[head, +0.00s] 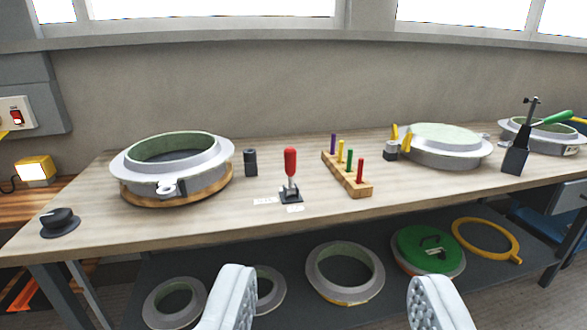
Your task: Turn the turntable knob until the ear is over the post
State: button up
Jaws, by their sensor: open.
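The turntable (215,192) is a round wooden disc at the left of the bench, carrying a grey ring mould (130,176) with a pale green inside. The ear (167,187), a small light lug, sticks out at the mould's front. A short dark cylinder (250,162), which looks like the post, stands just right of the turntable. The ear is apart from it, to its left and nearer me. The black knob (60,221) sits on a dark round base at the bench's front left. My gripper (335,300) is open and empty, low in front of the bench, right of the knob.
A red-handled toggle clamp (290,172) and a wooden rack of coloured pegs (348,178) stand mid-bench. More moulds (445,147) are at the right. Several rings and a green lid (428,250) lie on the lower shelf. The bench between knob and clamp is clear along the front.

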aim_at(56, 219)
jog(key=u, duration=1.35)
jog(key=i+j+z, duration=0.1)
jog(key=i, duration=0.45)
jog(key=i+j, duration=0.2)
jog(key=i, duration=0.35)
jog(key=i+z, duration=0.05)
